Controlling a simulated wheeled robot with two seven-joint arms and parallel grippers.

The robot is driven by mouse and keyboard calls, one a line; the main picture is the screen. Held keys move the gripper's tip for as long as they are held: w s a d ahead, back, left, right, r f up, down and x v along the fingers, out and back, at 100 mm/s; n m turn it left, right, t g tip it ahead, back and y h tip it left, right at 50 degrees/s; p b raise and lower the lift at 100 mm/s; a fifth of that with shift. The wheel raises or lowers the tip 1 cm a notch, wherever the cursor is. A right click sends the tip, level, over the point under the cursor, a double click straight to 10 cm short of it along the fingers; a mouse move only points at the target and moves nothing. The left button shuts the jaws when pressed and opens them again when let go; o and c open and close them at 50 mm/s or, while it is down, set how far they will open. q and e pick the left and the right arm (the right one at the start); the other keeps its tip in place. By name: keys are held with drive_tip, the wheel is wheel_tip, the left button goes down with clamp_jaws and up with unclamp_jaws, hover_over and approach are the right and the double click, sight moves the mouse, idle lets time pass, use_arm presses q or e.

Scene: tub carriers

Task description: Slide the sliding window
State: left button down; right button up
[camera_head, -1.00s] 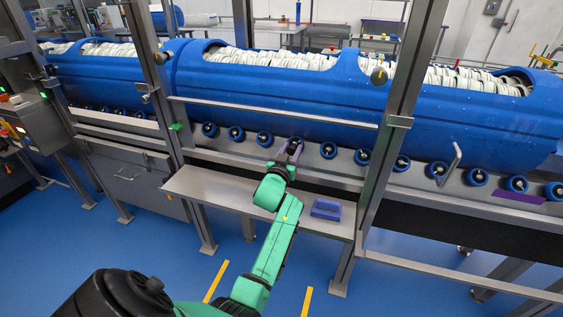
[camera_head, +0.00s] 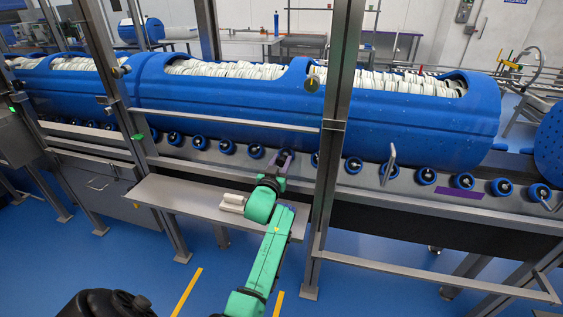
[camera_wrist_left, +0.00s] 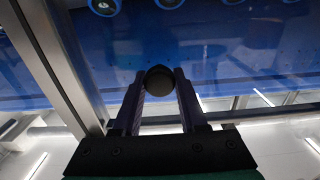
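The sliding window is a clear pane, hard to make out, in a steel frame with a horizontal bar (camera_head: 225,117) in front of the blue tub. My right gripper is not in view.
The steel posts (camera_head: 331,140) stand close to my left arm. A steel shelf (camera_head: 180,198) lies below the gripper, with a pale object (camera_head: 232,203) on it. The blue tub (camera_head: 400,125) rests on rollers behind the frame. Blue floor is open in front.

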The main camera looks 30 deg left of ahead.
use_arm(q)
drive_tip(key=c, duration=0.5)
unclamp_jaws()
drive_tip(key=shift+f, duration=0.1)
drive_tip(key=shift+a, duration=0.1)
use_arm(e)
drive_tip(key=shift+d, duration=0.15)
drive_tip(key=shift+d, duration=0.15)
use_arm(q)
drive_tip(key=shift+s, duration=0.25)
drive_tip(key=v, duration=1.4)
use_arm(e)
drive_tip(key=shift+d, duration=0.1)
use_arm(q)
drive_tip(key=shift+f, duration=0.1)
